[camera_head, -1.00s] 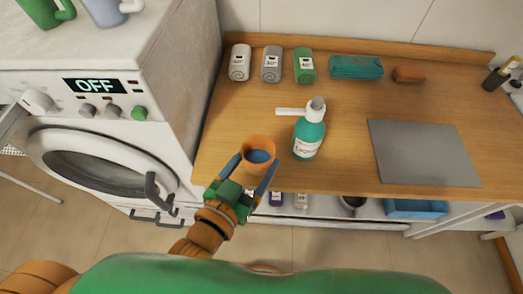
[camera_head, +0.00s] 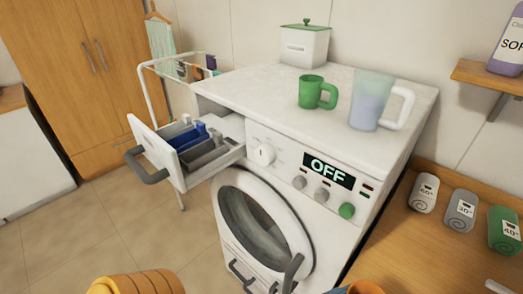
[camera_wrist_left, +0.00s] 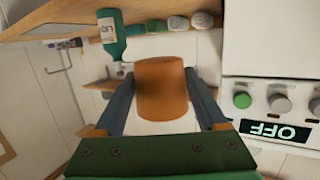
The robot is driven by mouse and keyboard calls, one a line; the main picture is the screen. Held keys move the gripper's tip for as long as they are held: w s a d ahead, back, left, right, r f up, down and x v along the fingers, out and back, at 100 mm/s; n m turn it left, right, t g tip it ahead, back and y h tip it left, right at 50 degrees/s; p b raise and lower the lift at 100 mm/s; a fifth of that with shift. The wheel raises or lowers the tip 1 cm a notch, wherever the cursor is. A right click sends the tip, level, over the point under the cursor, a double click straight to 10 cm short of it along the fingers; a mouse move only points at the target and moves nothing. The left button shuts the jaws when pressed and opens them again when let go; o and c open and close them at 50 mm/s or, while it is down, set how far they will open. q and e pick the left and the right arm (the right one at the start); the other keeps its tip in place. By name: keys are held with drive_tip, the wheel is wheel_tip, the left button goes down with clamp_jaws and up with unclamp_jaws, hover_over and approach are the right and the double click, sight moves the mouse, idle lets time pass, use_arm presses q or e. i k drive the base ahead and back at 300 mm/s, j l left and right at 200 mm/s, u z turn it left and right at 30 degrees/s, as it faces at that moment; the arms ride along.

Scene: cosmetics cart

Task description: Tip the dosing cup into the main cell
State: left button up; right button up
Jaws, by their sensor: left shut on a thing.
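The orange dosing cup (camera_wrist_left: 162,90) is between the fingers of my left gripper (camera_wrist_left: 159,80), which is shut on it, in the left wrist view. Its inside is hidden there. Only an orange rim (camera_head: 366,288), seemingly the cup's, shows at the bottom edge of the head view, right of the washer door. The washer's detergent drawer (camera_head: 158,152) is pulled out at the upper left of the machine, away from the cup. It has a blue compartment and grey compartments; I cannot tell which is the main cell. My right gripper is in neither view.
A green mug (camera_head: 312,92), a clear jug (camera_head: 368,100) and a lidded white box (camera_head: 304,46) stand on the washer (camera_head: 262,92). A drying rack (camera_head: 150,85) is behind the drawer. A teal bottle (camera_wrist_left: 110,35) shows in the wrist view. The floor before the drawer is clear.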

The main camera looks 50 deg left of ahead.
sight(168, 132)
drive_tip(key=k+j, duration=0.1)
drive_tip(key=j, duration=0.3)
drive_tip(key=k+j+z, duration=0.1)
drive_tip(key=j, duration=0.3)
drive_tip(key=k+j, duration=0.15)
drive_tip(key=j, duration=0.25)
drive_tip(key=k+j+z, duration=0.1)
drive_tip(key=j, duration=0.3)
drive_tip(key=k+j, duration=0.15)
drive_tip(key=j, duration=0.2)
drive_tip(key=k+j+z, duration=0.15)
drive_tip(key=j, duration=0.25)
drive_tip(key=k+j, duration=0.15)
drive_tip(key=j, duration=0.25)
drive_tip(key=k+j+z, duration=0.1)
drive_tip(key=j, duration=0.25)
